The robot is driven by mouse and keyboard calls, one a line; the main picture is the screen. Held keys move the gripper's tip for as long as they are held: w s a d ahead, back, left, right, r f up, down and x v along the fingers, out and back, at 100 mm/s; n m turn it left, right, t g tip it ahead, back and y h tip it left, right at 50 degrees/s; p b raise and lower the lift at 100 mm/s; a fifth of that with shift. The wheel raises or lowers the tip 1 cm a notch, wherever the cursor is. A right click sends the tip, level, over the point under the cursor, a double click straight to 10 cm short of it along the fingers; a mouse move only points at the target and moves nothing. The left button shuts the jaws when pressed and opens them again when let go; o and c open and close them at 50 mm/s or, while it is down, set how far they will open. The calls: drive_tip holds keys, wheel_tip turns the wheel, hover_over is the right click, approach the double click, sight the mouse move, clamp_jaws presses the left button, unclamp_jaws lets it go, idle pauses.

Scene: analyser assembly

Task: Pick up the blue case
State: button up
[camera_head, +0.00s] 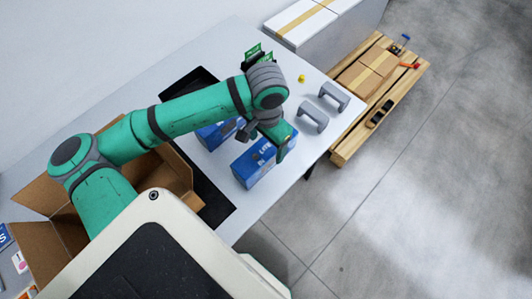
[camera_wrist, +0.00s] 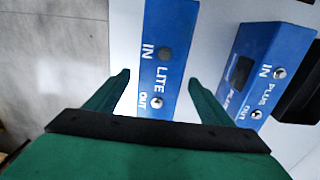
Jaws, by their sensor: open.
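A blue case (camera_head: 250,168) marked LITE stands near the front edge of the white table. My gripper (camera_wrist: 160,88) is open, with one finger on each side of the case in that view. In the head view my gripper (camera_head: 282,146) is right over the case and hides part of it. I cannot tell whether the fingers touch it. A second blue case (camera_wrist: 262,75), marked PLUS, stands to the right; this case (camera_head: 213,135) is partly hidden behind my arm.
Two grey handle-shaped parts (camera_head: 312,116) (camera_head: 335,96) and a small yellow item (camera_head: 301,78) lie on the table (camera_head: 300,160). A black mat (camera_head: 210,205) and an open cardboard box (camera_head: 45,195) are on the left. A wooden pallet (camera_head: 345,150) stands on the floor beyond the table.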

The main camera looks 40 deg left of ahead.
drive_tip(key=shift+s+f, duration=0.15)
drive_tip(key=shift+f, duration=2.75)
drive_tip(key=shift+c, duration=0.3)
drive_tip(key=c, duration=1.8)
drive_tip(key=shift+c, duration=0.2)
drive_tip(key=shift+r, duration=0.15)
